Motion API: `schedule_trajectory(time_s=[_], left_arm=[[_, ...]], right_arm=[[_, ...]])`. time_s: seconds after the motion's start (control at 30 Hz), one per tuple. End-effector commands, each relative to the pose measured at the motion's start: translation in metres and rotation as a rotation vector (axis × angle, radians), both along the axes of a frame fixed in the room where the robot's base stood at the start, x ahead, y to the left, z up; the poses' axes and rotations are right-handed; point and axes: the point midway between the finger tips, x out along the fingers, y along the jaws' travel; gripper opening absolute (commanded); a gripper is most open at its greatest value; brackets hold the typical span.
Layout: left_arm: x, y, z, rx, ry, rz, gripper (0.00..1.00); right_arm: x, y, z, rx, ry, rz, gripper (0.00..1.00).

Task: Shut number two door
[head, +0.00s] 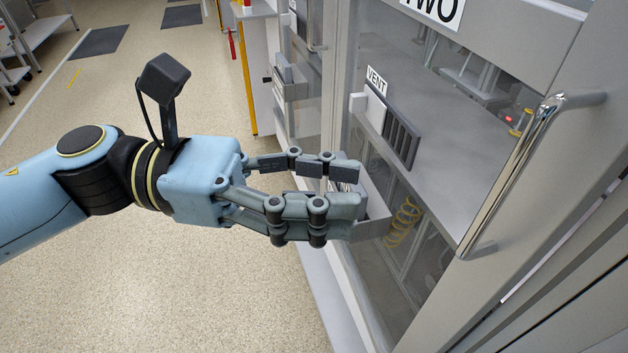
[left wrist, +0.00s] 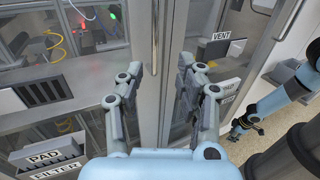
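Number two door (head: 550,100) is a grey-framed panel with a "TWO" label (head: 432,12) at its top and a chrome bar handle (head: 515,170) on the right part of the frame. A clear pane shows the space behind it. How far the door stands open, I cannot tell. My left gripper (head: 350,188) is in front of the panel, left of the handle and apart from it. Its fingers (left wrist: 163,72) are spread and hold nothing visible. In the left wrist view a chrome bar (left wrist: 157,30) stands beyond them. My right gripper (left wrist: 243,128) shows small at the right there.
Speckled floor (head: 200,290) left of the panels is clear.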

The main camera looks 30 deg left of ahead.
Motion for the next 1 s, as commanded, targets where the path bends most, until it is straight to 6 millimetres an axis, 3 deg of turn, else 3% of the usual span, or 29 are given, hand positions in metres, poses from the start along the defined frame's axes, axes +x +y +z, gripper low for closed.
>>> schedule_trajectory(time_s=[0.47,0.7,0.77,0.87,1.0], left_arm=[[-0.0044,0.0103,0.0001,0.0,0.001,0.002,0.36],[-0.0044,0.0102,0.0001,-0.002,0.005,0.002,0.05],[-0.0044,0.0102,0.0001,-0.014,0.03,0.002,0.0],[-0.0061,0.0094,0.0004,-0.076,0.155,-0.007,0.0],[-0.0112,0.0098,-0.003,-0.262,0.539,-0.037,0.0]], right_arm=[[0.0,0.0001,0.0,0.0,0.0,0.0,0.36],[0.0,0.0002,0.0,0.0,0.0,0.0,0.36],[0.0,0.0003,0.0,0.0,0.0,0.0,0.36],[0.0001,0.0003,0.0,0.0,0.0,0.0,0.36],[0.0001,0.0022,-0.0002,0.002,0.0,-0.001,0.36]])
